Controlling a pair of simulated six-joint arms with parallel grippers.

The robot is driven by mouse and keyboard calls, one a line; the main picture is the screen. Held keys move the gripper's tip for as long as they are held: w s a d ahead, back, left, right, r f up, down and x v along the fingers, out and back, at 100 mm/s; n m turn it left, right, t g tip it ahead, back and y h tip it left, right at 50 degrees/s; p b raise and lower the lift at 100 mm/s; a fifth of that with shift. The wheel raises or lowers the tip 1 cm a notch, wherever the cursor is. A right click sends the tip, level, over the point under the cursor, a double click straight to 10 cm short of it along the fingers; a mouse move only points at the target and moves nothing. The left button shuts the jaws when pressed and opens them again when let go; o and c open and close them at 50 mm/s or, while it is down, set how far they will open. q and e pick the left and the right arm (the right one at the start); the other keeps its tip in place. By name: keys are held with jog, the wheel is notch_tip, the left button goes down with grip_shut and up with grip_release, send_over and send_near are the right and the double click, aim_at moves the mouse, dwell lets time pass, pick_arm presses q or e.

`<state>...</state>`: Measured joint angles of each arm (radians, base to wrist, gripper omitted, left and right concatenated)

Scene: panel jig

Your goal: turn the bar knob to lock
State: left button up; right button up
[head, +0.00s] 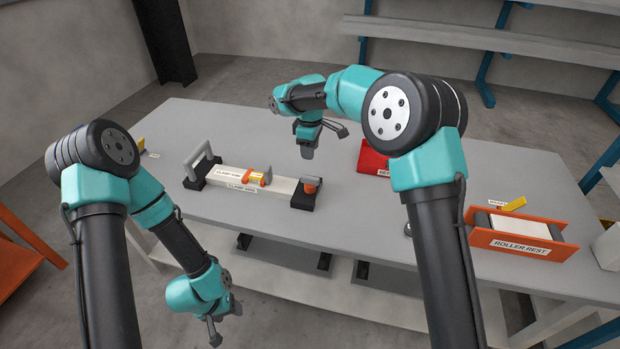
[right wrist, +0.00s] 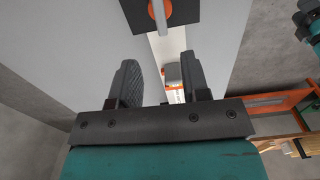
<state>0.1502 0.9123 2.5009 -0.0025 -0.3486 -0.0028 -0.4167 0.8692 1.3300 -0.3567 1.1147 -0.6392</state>
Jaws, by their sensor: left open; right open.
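A long white panel jig (head: 224,176) lies on the grey table with "CLAMP HERE" labels. At its right end an orange knob (head: 310,184) sits on a black block (head: 304,201). In the right wrist view the orange knob (right wrist: 156,11) shows at the top edge, cut off, on a dark plate. My right gripper (head: 307,152) is open and empty, above and behind the knob end of the jig. Its two fingers (right wrist: 160,80) stand apart in the right wrist view. My left gripper (head: 224,323) is open, low in front of the table's near edge, away from the jig.
A grey handle (head: 203,160) rises at the jig's left end, and an orange-yellow clamp (head: 257,177) sits mid-panel. A red box (head: 373,160) stands behind my right arm. An orange roller rest (head: 515,236) is at the right.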

aim_at(310, 177)
notch_tip(310, 177, down, 12)
jog(key=shift+f, duration=0.2)
jog(key=shift+c, duration=0.3)
grip_shut()
dwell(0.3)
